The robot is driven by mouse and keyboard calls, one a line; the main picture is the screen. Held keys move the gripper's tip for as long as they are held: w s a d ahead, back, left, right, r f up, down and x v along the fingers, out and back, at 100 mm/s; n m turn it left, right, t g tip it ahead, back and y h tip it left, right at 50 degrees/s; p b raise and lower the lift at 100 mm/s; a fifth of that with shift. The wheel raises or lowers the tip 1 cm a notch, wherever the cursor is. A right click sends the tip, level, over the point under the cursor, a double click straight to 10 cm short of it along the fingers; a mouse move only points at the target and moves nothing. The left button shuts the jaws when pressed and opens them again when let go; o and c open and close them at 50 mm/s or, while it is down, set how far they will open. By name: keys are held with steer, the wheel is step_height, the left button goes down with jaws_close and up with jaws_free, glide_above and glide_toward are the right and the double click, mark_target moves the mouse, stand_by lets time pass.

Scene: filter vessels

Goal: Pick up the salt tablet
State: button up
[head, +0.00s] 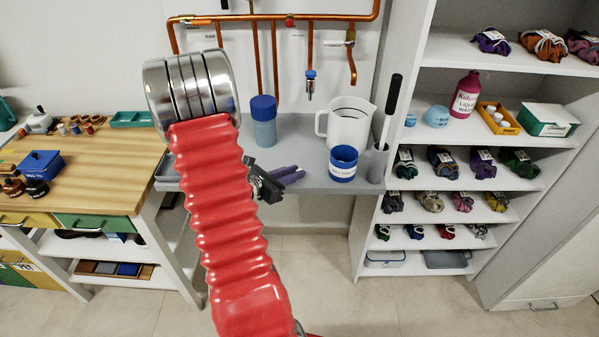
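No salt tablet can be made out in the head view. A blue and white tub (343,165) with a small label, too small to read surely, stands on the grey bench; its inside looks dark and its contents cannot be made out. My gripper (270,186) is a small dark shape beside my red arm, near the front edge of the bench and left of the tub. My arm partly hides it, and whether its fingers are open or shut does not show.
Purple gloves (287,175) lie by my gripper. A blue-lidded vessel (264,122), a white jug (350,125) and a grey holder (377,165) with a black-handled tool stand on the bench. Copper pipes (275,60) run behind. Shelves (490,63) of yarn stand right, a wooden table (95,165) left.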

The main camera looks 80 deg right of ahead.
jaws_close()
steer(key=shift+r, duration=0.1)
step_height(320, 180, up, 10)
stand_by(0.7)
stand_by(0.5)
